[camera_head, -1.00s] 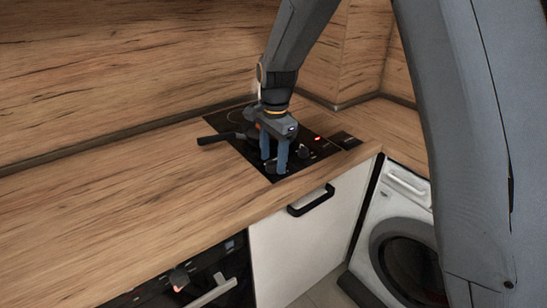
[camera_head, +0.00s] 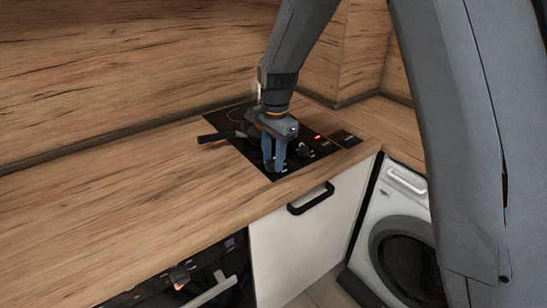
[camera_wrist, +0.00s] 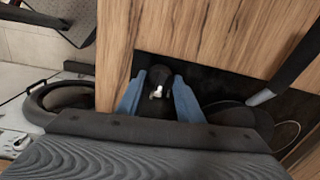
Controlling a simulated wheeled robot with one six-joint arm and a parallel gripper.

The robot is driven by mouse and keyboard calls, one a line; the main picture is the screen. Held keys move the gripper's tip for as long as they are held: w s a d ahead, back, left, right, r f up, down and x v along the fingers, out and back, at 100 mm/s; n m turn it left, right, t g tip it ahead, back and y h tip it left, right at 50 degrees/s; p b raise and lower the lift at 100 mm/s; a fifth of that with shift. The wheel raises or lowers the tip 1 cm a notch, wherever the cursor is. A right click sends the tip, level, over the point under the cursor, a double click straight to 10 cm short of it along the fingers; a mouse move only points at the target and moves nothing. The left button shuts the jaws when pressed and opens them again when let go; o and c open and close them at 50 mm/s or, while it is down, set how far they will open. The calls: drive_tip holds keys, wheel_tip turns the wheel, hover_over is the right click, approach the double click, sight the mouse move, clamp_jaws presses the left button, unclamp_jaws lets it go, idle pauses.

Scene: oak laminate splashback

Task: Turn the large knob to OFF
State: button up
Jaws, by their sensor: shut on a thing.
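The large knob (camera_wrist: 160,70) is black with a pale mark and sits on the front part of the black hob. In the wrist view it stands between the two blue fingers of my gripper (camera_wrist: 157,94). In the head view my gripper (camera_head: 273,167) points down at the hob's front edge, shut on the knob. The fingers hide most of the knob there. I cannot read which setting the mark points to.
Another dark knob (camera_head: 303,150) stands right of my gripper, near a red light (camera_head: 318,137). A pan with a black handle (camera_head: 213,137) is behind and left of the gripper. The wooden counter (camera_head: 130,200) is clear on the left. A washing machine (camera_head: 400,225) stands at right.

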drive_tip(key=n, duration=0.4)
drive_tip(key=shift+n+p, duration=0.4)
drive_tip(key=n, duration=0.4)
drive_tip(key=shift+w+n, duration=0.15)
drive_tip(key=shift+n, duration=0.15)
drive_tip(key=n, duration=0.5)
drive_tip(key=shift+g, duration=0.3)
drive_tip(key=shift+w+r+n, duration=0.1)
drive_tip(key=shift+n, duration=2.3)
drive_tip(key=o, duration=1.1)
drive_tip(key=shift+c, duration=0.2)
